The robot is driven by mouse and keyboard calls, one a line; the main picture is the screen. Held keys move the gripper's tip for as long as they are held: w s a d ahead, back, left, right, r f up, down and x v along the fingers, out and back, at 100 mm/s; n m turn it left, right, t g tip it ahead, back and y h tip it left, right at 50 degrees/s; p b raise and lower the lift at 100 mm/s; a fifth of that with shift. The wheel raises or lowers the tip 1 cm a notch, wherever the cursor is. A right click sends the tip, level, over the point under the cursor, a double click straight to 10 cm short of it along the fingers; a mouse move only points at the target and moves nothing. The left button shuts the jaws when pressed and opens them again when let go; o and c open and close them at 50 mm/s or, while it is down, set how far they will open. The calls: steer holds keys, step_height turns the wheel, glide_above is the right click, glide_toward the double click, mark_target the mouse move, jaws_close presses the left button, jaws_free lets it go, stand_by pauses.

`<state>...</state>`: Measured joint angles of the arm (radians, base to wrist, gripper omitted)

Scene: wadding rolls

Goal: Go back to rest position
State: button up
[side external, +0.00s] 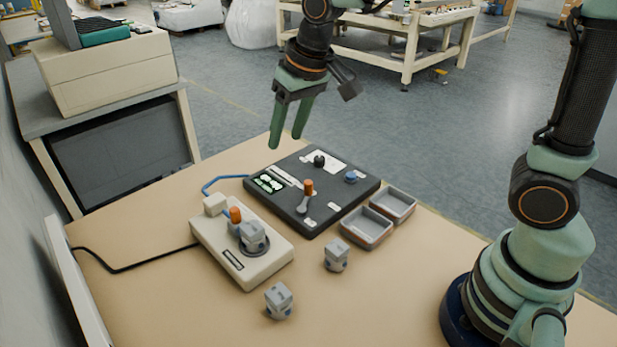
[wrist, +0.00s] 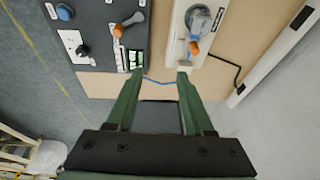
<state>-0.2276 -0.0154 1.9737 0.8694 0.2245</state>
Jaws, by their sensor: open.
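My gripper (side external: 287,122) has two green fingers and hangs in the air above the far edge of the table, over the back of the black panel. In the wrist view my gripper (wrist: 160,72) shows its fingers spread apart with nothing between them. The black panel (side external: 337,206) lies on the table and carries an orange-handled lever, a black knob and a blue button. A beige box (side external: 222,255) in front of it has an orange-tipped lever and a grey block on it. Both also show in the wrist view, the panel (wrist: 98,12) and the box (wrist: 178,35).
Two grey blocks stand on the table, one near the trays (side external: 336,256) and one at the front (side external: 279,301). Two small grey trays (side external: 367,229) (side external: 393,205) sit right of the panel. A black cable (side external: 130,266) runs left. The air around my gripper looks clear.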

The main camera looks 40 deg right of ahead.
steer(key=s+d+r+t, duration=0.2)
steer(key=s+d, duration=0.7)
steer(key=s, duration=0.3)
steer(key=shift+d+r+h, duration=0.15)
steer(key=shift+d+h, duration=0.05)
steer(key=shift+h, duration=0.2)
